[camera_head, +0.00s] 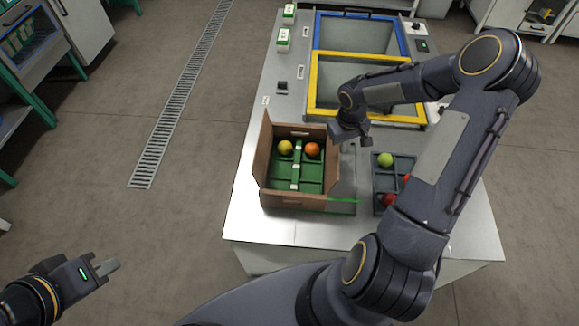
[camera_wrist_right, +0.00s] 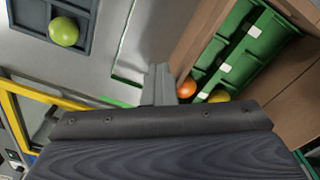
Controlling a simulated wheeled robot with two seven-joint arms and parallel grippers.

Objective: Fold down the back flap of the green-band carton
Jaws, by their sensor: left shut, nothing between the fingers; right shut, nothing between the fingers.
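The brown carton (camera_head: 292,200) stands open on the metal table, with a green divided insert (camera_head: 311,178) inside. A yellow tomato (camera_head: 285,147) and an orange tomato (camera_head: 312,149) sit in its far compartments. A tall brown panel (camera_head: 264,150) stands up on its left side, and a brown panel (camera_head: 298,131) rises at the back. My right gripper (camera_head: 350,138) is shut and empty by the carton's back right corner; its fingers (camera_wrist_right: 158,85) appear beside the carton wall (camera_wrist_right: 200,42) in the wrist view. Contact cannot be told. My left gripper (camera_head: 112,267) is shut and empty over the floor.
A grey tray (camera_head: 378,180) with green and red tomatoes lies right of the carton, partly behind my right arm. A yellow-rimmed bin (camera_head: 314,85) and a blue-rimmed bin (camera_head: 317,32) lie behind. Small green-and-white boxes (camera_head: 283,39) stand at the back left.

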